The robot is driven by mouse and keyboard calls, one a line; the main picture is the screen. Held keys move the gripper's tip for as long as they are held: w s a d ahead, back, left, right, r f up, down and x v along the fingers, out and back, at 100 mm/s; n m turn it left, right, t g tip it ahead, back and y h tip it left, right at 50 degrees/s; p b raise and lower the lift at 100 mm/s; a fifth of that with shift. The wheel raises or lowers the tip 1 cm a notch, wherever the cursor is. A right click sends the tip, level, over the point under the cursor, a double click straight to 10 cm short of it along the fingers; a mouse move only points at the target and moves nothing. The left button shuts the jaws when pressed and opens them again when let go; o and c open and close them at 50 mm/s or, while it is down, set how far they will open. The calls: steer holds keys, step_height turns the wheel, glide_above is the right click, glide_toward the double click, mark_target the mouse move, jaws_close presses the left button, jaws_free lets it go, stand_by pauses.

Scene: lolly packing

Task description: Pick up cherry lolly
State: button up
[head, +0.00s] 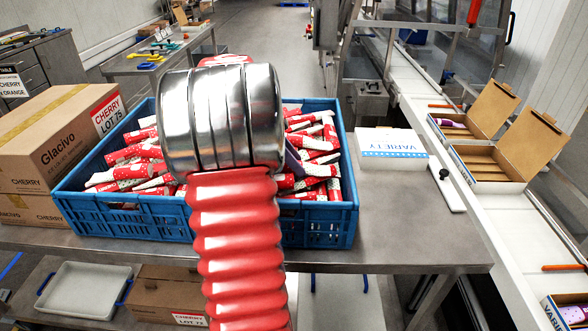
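Many red-and-white wrapped cherry lollies (318,150) lie in a loose heap in a blue crate (322,228) on the grey table. My arm, with a red ribbed sleeve and shiny metal rings, stands in front of the crate and hides its middle and the lollies there. I cannot see whether a lolly is held. A small dark purple piece shows at the right edge of the metal rings; I cannot tell what it is.
Cardboard boxes marked cherry (55,135) stand left of the crate. A white box marked VARIETY (392,148) lies on the table to the right, beside a white board (447,187). Open cartons (490,165) stand along the conveyor (500,258). The table's front right is clear.

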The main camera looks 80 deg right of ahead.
steer(key=shift+c, duration=0.2)
steer(key=c, duration=0.8)
steer(key=shift+r, duration=0.2)
jaws_close()
step_height(320, 180, up, 10)
steer(key=shift+f, duration=0.15)
stand_by(0.7)
